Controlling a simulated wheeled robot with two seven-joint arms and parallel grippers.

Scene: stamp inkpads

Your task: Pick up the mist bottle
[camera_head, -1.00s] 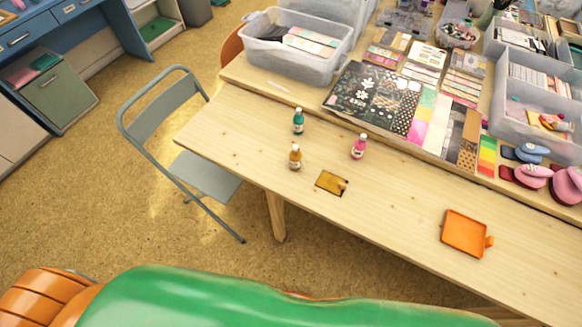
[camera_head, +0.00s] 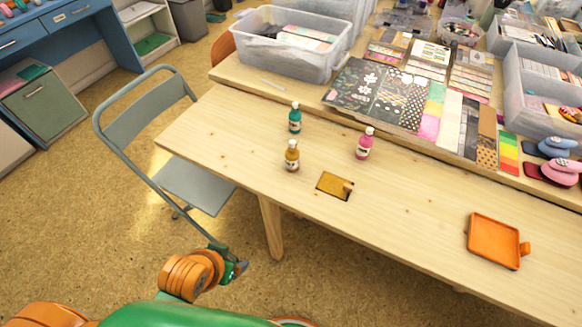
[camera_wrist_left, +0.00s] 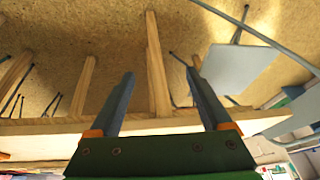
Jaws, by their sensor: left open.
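Three small bottles with white caps stand upright on the wooden table: a teal one (camera_head: 295,121), an amber one (camera_head: 291,158) and a pink one (camera_head: 363,145). I cannot tell by looks which is the mist bottle. My left gripper (camera_head: 238,269) is low in the head view, apart from the bottles and in front of the table edge. The left wrist view shows its two fingers spread and empty (camera_wrist_left: 160,74), facing the table's underside and legs. My right gripper is not in view.
A mustard inkpad (camera_head: 334,184) and an orange tray (camera_head: 494,241) lie on the table (camera_head: 400,220). Patterned papers (camera_head: 390,97) and clear bins (camera_head: 290,46) fill the raised back shelf. A grey folding chair (camera_head: 190,182) stands at the table's left end.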

